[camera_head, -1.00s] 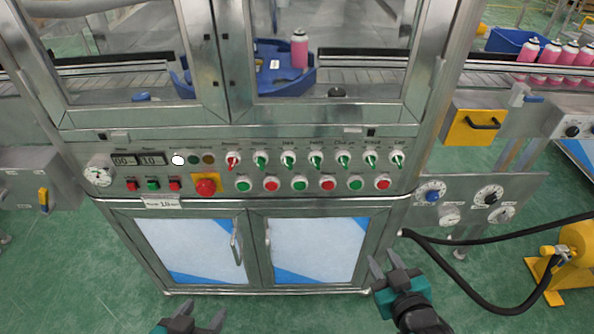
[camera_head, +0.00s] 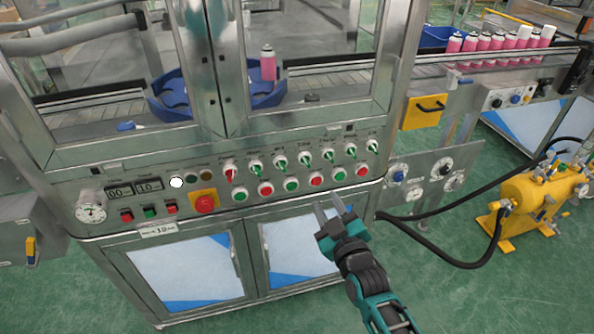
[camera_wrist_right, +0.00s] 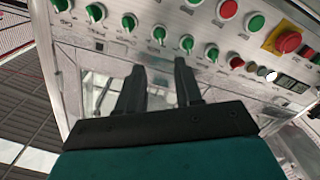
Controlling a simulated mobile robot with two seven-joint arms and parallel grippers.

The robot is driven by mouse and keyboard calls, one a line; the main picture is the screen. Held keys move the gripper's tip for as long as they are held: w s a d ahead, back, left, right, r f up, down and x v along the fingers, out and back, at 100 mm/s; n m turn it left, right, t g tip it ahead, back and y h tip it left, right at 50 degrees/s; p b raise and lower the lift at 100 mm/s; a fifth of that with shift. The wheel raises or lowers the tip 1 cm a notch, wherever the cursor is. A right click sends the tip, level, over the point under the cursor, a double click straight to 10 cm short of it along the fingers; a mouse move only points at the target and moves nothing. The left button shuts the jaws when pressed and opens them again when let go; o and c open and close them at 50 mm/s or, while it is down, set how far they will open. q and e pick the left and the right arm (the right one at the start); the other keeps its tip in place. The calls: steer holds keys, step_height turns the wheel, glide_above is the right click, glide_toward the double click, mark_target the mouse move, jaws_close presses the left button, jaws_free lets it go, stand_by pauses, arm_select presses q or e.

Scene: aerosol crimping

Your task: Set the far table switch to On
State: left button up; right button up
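A row of rotary switches runs along the top of the steel control panel (camera_head: 80,195). The leftmost switch (camera_head: 231,172) has a red handle, and the others, such as a middle one (camera_head: 305,159) and the far right one (camera_head: 372,146), have green handles. Labels above them are too small to read surely, so I cannot tell which is the far table switch or its setting. My right gripper (camera_head: 331,206) is open and empty, below the panel's right half and apart from the switches. In the right wrist view its open fingers (camera_wrist_right: 160,70) point toward the inverted switch row (camera_wrist_right: 159,35). My left gripper is out of view.
Green and red push buttons (camera_head: 291,185) sit just below the switches, with a red emergency button (camera_head: 204,204) to their left. A yellow pump (camera_head: 535,200) with black hoses (camera_head: 440,262) stands on the floor at right. A gauge plate (camera_head: 430,185) juts out beside the cabinet.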

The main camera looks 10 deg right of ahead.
glide_toward(307, 164)
steer(key=w+b, duration=0.2)
steer(key=w, duration=0.1)
steer(key=w+b, duration=0.3)
steer(key=w, duration=0.1)
steer(key=shift+w+a+f+b, duration=0.1)
steer(key=shift+f+b, duration=0.15)
steer(key=shift+b, duration=0.1)
steer(key=shift+w+r+b, duration=0.2)
steer(key=shift+w+b, duration=0.15)
steer(key=shift+w, duration=0.25)
jaws_close()
